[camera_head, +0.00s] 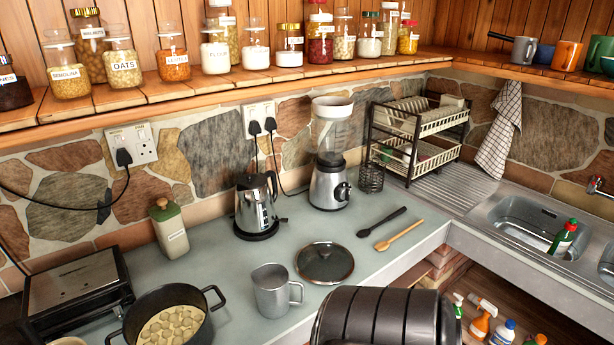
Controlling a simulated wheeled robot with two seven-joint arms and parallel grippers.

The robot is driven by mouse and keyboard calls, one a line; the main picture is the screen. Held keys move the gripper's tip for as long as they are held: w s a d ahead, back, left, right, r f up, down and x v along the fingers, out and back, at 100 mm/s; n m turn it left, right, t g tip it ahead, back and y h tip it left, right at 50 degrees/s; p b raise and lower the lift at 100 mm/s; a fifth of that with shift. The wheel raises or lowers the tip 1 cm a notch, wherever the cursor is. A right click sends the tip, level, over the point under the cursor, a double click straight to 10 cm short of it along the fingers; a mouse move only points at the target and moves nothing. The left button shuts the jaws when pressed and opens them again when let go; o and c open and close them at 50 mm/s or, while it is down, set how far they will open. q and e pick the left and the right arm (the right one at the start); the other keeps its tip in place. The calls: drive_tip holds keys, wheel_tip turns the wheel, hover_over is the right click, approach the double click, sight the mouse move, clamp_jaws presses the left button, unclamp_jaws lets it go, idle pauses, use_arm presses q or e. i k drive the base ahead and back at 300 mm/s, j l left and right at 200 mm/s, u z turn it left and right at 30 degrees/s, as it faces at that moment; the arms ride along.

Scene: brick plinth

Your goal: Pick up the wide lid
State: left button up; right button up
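A dark pot (168,322) holding pale round pieces stands further left at the front. Neither of my grippers shows.
A black spoon (381,222) and a wooden spoon (399,235) lie right of the lid. Behind stand a kettle (257,206) and a blender (330,180). A dish rack (417,135) and a sink (530,225) are at the right. The counter around the lid is mostly clear.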

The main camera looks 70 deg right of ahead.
sight(319, 263)
drive_tip(key=z, duration=2.3)
